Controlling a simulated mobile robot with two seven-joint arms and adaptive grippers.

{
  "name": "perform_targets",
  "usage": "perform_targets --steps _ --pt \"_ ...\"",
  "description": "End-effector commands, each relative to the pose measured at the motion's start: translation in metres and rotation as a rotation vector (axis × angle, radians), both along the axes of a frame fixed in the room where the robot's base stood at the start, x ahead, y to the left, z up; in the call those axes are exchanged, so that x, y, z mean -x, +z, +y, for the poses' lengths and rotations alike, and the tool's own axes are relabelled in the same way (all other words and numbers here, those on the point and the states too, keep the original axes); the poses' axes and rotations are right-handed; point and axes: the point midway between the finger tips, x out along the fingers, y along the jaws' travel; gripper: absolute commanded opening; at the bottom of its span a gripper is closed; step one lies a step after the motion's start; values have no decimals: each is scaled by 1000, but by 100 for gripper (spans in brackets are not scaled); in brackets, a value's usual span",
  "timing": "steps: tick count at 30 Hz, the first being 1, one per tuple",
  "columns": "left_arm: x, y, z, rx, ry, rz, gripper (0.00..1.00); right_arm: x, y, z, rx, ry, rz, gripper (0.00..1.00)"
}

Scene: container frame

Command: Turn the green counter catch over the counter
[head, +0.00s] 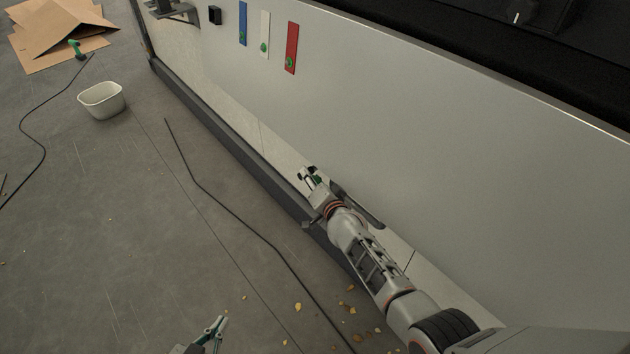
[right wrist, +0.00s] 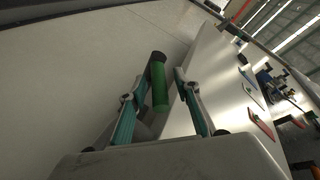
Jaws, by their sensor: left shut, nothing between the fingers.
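The green counter catch (right wrist: 160,86) is a green cylinder with a black end. In the right wrist view it stands out between the fingers of my right gripper (right wrist: 160,80). The fingers are spread with a small gap on each side of it. In the head view my right gripper (head: 309,175) is at the low part of the pale counter front (head: 400,140), and it mostly hides the catch there. My left gripper (head: 211,332) is at the bottom edge of the head view, low over the floor, shut and empty, away from the catch.
Blue (head: 242,22), white (head: 265,35) and red (head: 291,48) plates with green knobs are on the counter front. A white tub (head: 102,100), cardboard (head: 60,25), a green tool (head: 75,48) and black cables (head: 235,215) lie on the floor. The floor at left is mostly clear.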

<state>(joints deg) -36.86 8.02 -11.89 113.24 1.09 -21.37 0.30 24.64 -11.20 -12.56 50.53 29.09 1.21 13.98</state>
Motion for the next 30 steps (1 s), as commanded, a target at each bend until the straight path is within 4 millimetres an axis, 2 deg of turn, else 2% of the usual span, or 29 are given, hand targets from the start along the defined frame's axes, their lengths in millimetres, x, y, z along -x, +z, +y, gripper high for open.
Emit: perform_targets --steps 11,24,30 --pt "0 0 -1 1 -1 0 0 29 7 -9 -2 -3 2 32" --pt "0 0 -1 1 -1 0 0 88 23 -27 -1 -2 0 32" --pt "0 0 -1 1 -1 0 0 105 29 -33 0 -1 -1 32"
